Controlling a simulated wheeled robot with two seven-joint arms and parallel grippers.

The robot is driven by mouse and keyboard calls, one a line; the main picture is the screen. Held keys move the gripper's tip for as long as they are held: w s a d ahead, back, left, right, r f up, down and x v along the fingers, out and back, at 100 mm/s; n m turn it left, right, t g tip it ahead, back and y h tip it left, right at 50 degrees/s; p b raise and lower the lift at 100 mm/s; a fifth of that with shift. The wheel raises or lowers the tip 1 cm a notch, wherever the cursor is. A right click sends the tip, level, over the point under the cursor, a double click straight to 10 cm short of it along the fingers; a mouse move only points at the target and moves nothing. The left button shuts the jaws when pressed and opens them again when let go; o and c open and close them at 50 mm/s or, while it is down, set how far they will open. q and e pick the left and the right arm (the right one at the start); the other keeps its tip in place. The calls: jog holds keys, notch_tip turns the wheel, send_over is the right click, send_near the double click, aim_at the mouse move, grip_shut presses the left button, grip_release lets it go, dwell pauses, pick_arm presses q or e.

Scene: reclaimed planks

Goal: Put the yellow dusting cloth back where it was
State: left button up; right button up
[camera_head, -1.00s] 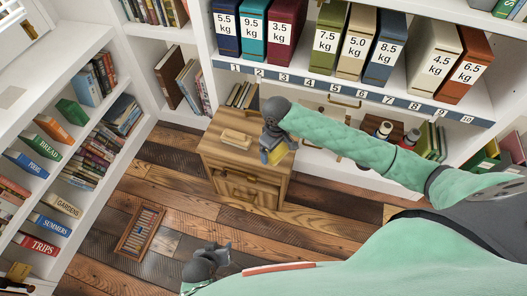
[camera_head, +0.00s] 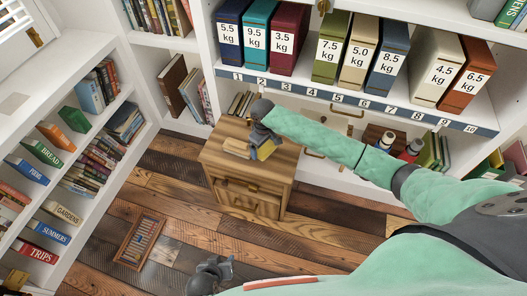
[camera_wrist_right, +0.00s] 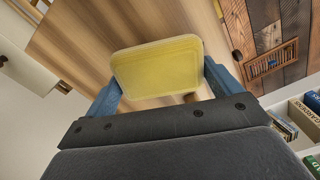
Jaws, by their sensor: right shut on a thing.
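The yellow dusting cloth (camera_wrist_right: 158,68) is a flat, rounded rectangle between the blue fingers of my right gripper (camera_wrist_right: 160,84) in the right wrist view. In the head view my right gripper (camera_head: 264,150) is over the top of the wooden cabinet (camera_head: 226,128), with a little of the yellow cloth (camera_head: 268,150) showing. Whether the cloth touches the cabinet top is unclear.
White shelves with books stand at left. At the back, labelled weight binders (camera_head: 331,48) stand above a numbered strip (camera_head: 350,100). A framed rack of coloured pieces (camera_head: 140,239) lies on the plank floor. Jars (camera_head: 410,151) stand on the lower shelf at right.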

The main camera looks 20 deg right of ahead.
aim_at(263, 151)
jog(key=shift+f, duration=1.9)
pick_arm(q)
jog(key=shift+r, duration=0.15)
pick_arm(e)
jog(key=o, duration=0.7)
jog(key=shift+f, duration=0.1)
jog(key=shift+o, duration=0.3)
notch_tip(263, 151, up, 4)
jog(key=shift+f, duration=0.15)
notch_tip(263, 151, up, 7)
jog(key=shift+r, duration=0.1)
pick_arm(q)
jog(key=shift+r, duration=0.6)
pick_arm(e)
jog(key=shift+r, duration=0.7)
